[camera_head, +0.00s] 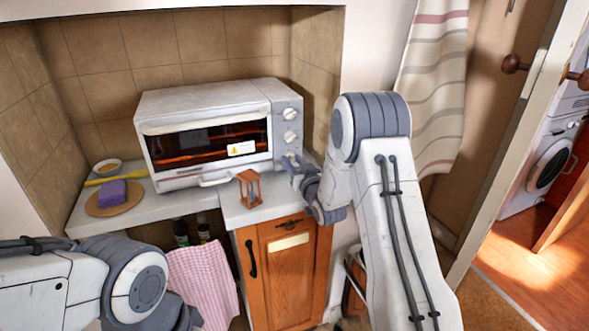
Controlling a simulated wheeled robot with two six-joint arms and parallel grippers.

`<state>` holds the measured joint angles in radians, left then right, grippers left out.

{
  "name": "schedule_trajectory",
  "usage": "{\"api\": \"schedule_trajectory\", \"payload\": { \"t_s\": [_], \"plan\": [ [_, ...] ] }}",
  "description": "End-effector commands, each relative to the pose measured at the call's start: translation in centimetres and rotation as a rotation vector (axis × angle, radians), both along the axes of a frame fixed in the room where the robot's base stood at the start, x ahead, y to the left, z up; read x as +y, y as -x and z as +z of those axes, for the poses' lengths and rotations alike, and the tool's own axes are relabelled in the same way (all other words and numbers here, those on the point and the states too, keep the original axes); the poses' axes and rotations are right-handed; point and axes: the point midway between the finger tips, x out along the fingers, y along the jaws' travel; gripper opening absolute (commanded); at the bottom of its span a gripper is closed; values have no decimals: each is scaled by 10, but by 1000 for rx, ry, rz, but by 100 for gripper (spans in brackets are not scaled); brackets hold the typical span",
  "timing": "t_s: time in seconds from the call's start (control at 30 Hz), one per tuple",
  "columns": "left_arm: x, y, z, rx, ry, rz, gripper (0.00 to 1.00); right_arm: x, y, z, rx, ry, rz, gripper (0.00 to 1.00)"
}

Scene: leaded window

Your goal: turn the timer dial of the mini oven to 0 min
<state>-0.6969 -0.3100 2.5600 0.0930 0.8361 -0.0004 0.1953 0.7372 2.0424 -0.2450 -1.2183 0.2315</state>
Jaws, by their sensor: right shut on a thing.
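The mini oven (210,97) is white and stands on the counter in the tiled alcove. Its glass door (185,145) is closed and an orange glow shows inside. Two round dials, the top dial (290,113) and the middle dial (290,138), show on its right-hand panel. My right gripper (290,162) is at the panel's lower part, below these two, shut on what looks like the lowest dial, the timer dial. The jaws hide that dial, so its setting cannot be read. My left arm comes in at the lower left; its gripper is out of the picture.
A small orange-brown lantern-like frame (249,188) stands on the counter's front, left of my right gripper. A purple block on a round board (97,207), a yellow stick (115,177) and a small bowl (107,166) are at the left. A checked towel (203,280) hangs below.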

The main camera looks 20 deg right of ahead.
Motion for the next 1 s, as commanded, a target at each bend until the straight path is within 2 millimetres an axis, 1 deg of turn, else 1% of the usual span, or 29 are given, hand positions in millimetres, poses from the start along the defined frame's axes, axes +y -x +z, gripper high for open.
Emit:
{"api": "schedule_trajectory", "payload": {
  "t_s": [0.03, 0.13, 0.27, 0.5, 0.53, 0.6, 0.9, 1.0],
  "plan": [
    [0, 0, -14, 0, 0, 0, 70, 0, 0, -4, -8, 48, -1, 0],
    [0, 0, -20, 0, 0, 0, 70, 0, 0, -3, -9, 122, -1, 0],
    [0, 0, -21, 0, 0, 0, 70, 0, 0, 0, -8, 163, -1, 0],
    [0, 0, -20, 0, 0, 0, 70, 0, 0, 1, -7, 163, -1, 0],
    [0, 0, -20, 0, 0, 0, 70, 0, 0, 1, -6, 163, -1, 44],
    [0, 0, -20, 0, 0, 0, 70, 0, 0, 1, -6, 163, -1, 69],
    [0, 0, -20, 0, 0, 0, 70, 1, 0, 0, -7, 161, 0, 69],
    [0, 0, -21, 0, 0, 0, 70, 0, 5, 0, -5, 161, -1, 69]
  ]
}}
